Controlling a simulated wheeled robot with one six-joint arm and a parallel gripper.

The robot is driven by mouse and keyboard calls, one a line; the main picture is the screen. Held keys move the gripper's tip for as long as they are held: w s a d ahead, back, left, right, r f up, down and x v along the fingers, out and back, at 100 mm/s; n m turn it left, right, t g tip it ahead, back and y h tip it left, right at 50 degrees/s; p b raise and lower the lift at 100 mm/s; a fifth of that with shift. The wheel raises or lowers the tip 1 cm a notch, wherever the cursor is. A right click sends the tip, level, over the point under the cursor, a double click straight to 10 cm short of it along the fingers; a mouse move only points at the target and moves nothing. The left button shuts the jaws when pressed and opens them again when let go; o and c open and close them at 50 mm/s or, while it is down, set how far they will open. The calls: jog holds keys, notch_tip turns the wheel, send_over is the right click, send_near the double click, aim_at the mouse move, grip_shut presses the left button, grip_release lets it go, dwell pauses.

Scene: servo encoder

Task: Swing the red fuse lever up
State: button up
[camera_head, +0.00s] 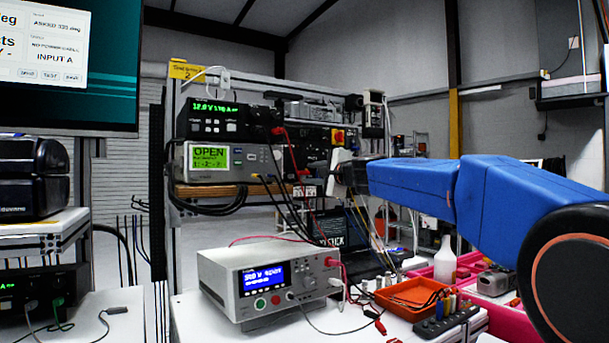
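I cannot make out the red fuse lever for certain; it may be hidden behind my gripper or too small to tell. My blue arm reaches in from the right, and my gripper (343,172) is at its far end, in front of the equipment rack. A grey-white box (373,108) is mounted at the rack's upper right.
Two stacked instruments (222,120) stand on the rack shelf, left of my gripper, with cables hanging below. A white tester (262,283) stands on the bench.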

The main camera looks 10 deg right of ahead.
aim_at(305, 173)
jog(key=shift+x, duration=2.85)
grip_shut()
